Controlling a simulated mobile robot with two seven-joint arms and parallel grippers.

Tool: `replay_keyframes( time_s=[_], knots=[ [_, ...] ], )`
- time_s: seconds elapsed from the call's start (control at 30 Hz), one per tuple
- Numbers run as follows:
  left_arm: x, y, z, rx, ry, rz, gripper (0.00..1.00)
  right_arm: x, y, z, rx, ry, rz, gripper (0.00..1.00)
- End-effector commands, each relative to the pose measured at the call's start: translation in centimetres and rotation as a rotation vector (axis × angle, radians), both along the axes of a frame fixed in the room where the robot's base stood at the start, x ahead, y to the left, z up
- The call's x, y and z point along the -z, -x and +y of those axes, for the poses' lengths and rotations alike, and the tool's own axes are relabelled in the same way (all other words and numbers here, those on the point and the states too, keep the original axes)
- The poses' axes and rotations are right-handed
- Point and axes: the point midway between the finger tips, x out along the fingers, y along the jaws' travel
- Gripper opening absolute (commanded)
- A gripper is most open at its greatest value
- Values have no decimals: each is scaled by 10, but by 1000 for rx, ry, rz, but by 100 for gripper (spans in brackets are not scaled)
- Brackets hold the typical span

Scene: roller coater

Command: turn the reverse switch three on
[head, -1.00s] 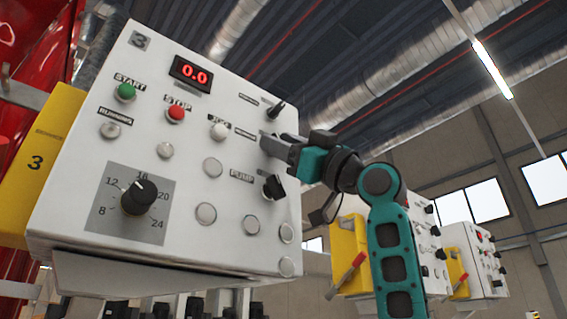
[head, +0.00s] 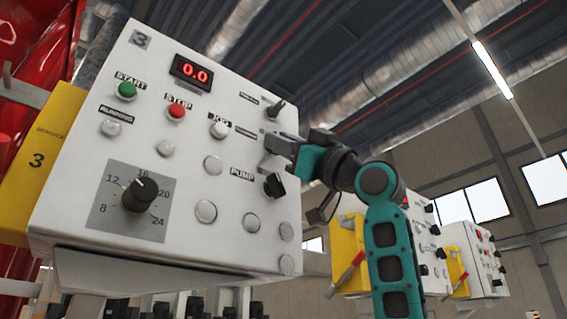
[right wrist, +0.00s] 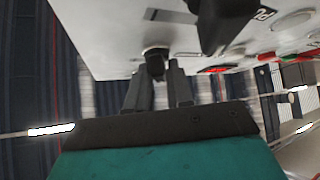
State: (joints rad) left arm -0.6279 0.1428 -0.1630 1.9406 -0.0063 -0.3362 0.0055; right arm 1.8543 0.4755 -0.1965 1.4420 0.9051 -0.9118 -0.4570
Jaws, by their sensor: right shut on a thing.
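The white control panel (head: 110,190) marked 3 fills the left of the head view. My right gripper (head: 270,142) is at its right side, beside a small label too small to read, between the upper black switch (head: 277,106) and the black PUMP switch (head: 274,185). In the right wrist view, the gripper (right wrist: 158,85) is shut on a small black switch knob (right wrist: 154,62), which I take to be the reverse switch. Its fingers hide that knob in the head view, so its turn position cannot be told. My left gripper is not in view.
A large black dial (head: 139,195), a green START button (head: 127,90), a red STOP button (head: 176,111) and a display reading 0.0 (head: 191,73) are on the panel. The PUMP knob (right wrist: 222,22) is close to my fingers. More panels (head: 475,260) stand behind my right arm.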

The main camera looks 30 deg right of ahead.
Motion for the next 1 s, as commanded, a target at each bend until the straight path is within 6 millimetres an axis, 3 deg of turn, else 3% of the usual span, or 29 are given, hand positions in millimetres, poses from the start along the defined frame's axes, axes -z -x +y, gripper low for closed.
replay_keyframes(
  time_s=[0.6, 1.0],
  knots=[
    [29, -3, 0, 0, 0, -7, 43, 3, 1, 7, -6, -496, 40, 0],
    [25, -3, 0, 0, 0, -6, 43, -1, 0, 8, -4, -829, 69, 0]
  ],
)
